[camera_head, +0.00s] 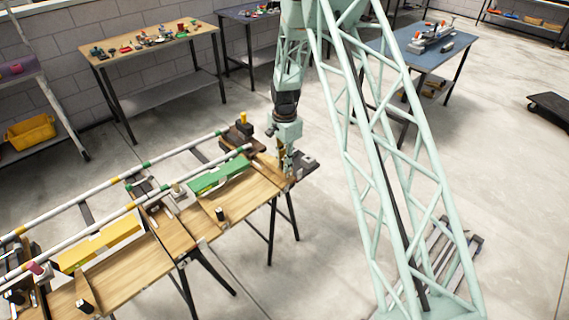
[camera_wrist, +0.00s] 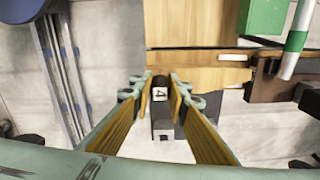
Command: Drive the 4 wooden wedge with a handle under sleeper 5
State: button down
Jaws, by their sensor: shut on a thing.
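My gripper (camera_wrist: 160,84) is shut on the wedge with the 4 label (camera_wrist: 160,93). Its dark handle end shows between the fingertips; the rest of the wedge is hidden or hard to make out. In the head view my gripper (camera_head: 286,168) is at the right end of the work tables, close to the track's end. Dark sleepers (camera_head: 198,154) lie across under two white rails (camera_head: 120,210) with green and yellow bands. I cannot read any sleeper number, so I cannot tell which is sleeper 5.
A green box (camera_head: 218,176) and a yellow box (camera_head: 100,245) lie along the wooden tables (camera_head: 150,268). Small dark upright pieces (camera_head: 220,214) stand near the front edge. A dark block (camera_wrist: 163,130) shows below my fingertips.

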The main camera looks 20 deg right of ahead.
aim_at(271, 162)
jog(key=shift+f, duration=0.6)
jog(key=shift+f+b, duration=0.3)
jog(key=shift+f, duration=0.05)
jog(key=shift+f, duration=0.45)
jog(key=shift+w+a, duration=0.2)
jog(key=shift+w, duration=0.15)
jog(key=shift+w+a, duration=0.25)
jog(key=shift+w, duration=0.25)
jog(key=shift+w+a, duration=0.25)
jog(key=shift+w, duration=0.2)
